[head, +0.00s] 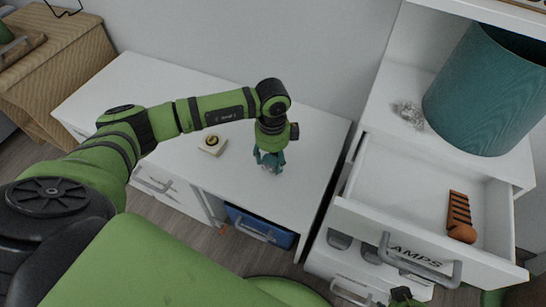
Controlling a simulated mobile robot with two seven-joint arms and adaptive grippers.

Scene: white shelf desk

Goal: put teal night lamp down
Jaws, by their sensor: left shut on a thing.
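My left gripper (268,160) points down over the right part of the white desk (300,150). It is shut on a small teal thing (269,166), which I take for the teal night lamp. The fingers hide much of it, and its lower end is at or just above the desk top; I cannot tell if it touches. My right gripper's jaws are not seen; only a small green and black part of mine shows at the bottom edge.
A small white block with a yellow and black top (212,144) is on the desk, left of the gripper. A blue bin (258,225) sits below. A large teal cylinder (488,90) stands behind.

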